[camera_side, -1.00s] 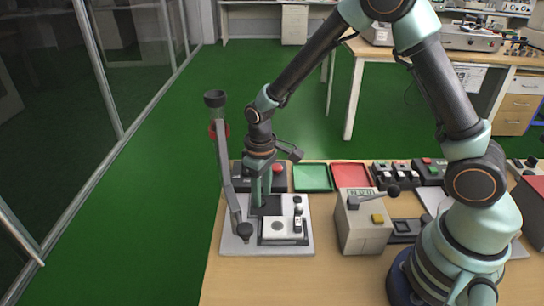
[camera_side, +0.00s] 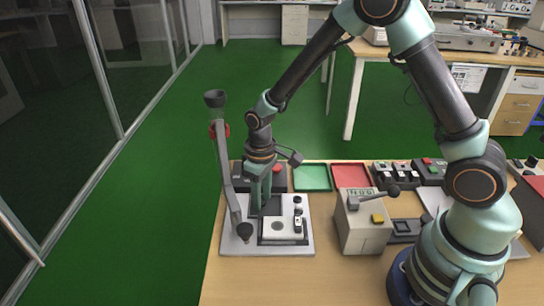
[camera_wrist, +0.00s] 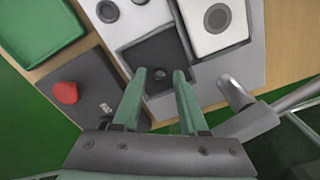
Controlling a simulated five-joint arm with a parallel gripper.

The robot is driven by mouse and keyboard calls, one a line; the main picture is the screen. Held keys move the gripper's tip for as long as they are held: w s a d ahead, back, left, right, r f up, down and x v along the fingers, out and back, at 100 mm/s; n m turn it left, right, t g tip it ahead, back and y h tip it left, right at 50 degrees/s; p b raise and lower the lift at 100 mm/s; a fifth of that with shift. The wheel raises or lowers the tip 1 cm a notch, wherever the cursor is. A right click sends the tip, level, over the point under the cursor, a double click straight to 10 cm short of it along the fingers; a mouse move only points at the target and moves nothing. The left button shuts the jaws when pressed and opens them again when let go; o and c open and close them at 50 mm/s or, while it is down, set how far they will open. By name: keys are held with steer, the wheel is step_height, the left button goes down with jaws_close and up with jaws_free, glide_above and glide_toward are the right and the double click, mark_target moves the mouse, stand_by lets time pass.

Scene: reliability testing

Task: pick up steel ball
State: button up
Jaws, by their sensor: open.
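A small dark round thing, which looks like the steel ball (camera_wrist: 160,74), lies in a dark square tray (camera_wrist: 158,50) in the wrist view. My gripper (camera_wrist: 161,76) is open, with one green finger on either side of the ball in that view. I cannot tell how far the fingertips are above the tray floor. In the side view my gripper (camera_side: 261,205) points down at the dark tray on the grey base plate (camera_side: 232,245). The ball cannot be made out there.
A tall lever post (camera_side: 226,170) stands close to the left of my gripper. A white block (camera_side: 278,227) is beside the tray. A dark box with a red button (camera_wrist: 66,92) and a green tray (camera_side: 312,177) are nearby. A beige lever box (camera_side: 363,225) stands right.

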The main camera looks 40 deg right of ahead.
mark_target(263, 200)
jaws_close()
steer(key=shift+r, duration=2.5)
